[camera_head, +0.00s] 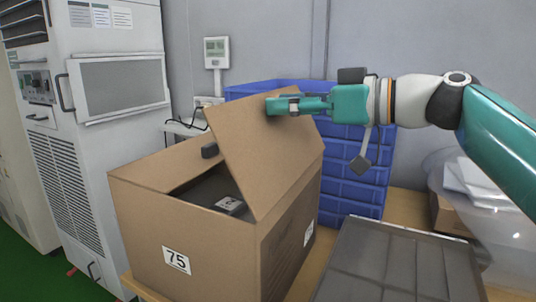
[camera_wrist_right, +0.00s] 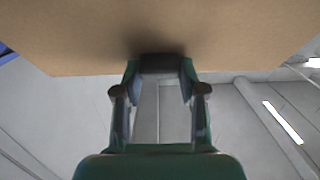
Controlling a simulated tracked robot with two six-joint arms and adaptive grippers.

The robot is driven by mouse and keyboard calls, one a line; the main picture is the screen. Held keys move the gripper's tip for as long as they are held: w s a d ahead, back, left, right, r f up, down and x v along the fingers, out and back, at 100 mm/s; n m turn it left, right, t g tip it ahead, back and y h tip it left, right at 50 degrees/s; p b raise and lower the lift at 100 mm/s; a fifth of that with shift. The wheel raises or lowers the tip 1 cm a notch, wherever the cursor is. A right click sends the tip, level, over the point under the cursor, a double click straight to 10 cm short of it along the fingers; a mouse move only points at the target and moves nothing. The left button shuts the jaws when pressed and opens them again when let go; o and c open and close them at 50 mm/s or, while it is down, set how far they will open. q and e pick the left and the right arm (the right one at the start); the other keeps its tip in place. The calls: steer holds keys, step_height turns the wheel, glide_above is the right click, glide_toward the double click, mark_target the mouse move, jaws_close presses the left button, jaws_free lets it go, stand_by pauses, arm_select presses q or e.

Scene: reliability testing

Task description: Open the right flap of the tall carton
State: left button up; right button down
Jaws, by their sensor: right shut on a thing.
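The tall carton (camera_head: 205,245) is brown cardboard with a "75" label on its front. Its right flap (camera_head: 265,155) stands tilted up from the right side, leaning inward to the left. The carton is partly open, and a dark interior with a small light-marked item shows inside. My right gripper (camera_head: 283,105) is shut on the flap's upper edge, near its far corner. In the right wrist view the flap (camera_wrist_right: 150,35) fills the top, with its edge between the fingertips (camera_wrist_right: 160,65). My left gripper is in neither view.
Blue crates (camera_head: 350,175) stand behind the carton. A grey tray (camera_head: 400,265) lies to its right on the table, beside clear plastic with white packets (camera_head: 475,182). A grey cabinet (camera_head: 105,120) stands at the left.

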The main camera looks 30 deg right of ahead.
arm_select(q)
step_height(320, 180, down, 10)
steer(key=b, duration=0.8)
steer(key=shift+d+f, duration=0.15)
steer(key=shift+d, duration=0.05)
arm_select(e)
steer(key=s+d+t+y, duration=0.1)
steer(key=s, duration=0.1)
steer(key=s+d+t, duration=0.1)
steer(key=s+d, duration=0.1)
steer(key=shift+f+y, duration=0.4)
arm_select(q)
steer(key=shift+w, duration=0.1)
arm_select(e)
steer(key=shift+w, duration=0.1)
steer(key=c, duration=0.8)
jaws_free()
steer(key=shift+d, duration=0.1)
steer(key=shift+o, duration=0.8)
steer(key=shift+r, duration=0.2)
steer(key=shift+d, duration=0.1)
steer(key=v, duration=1.2)
steer(key=shift+f, duration=0.25)
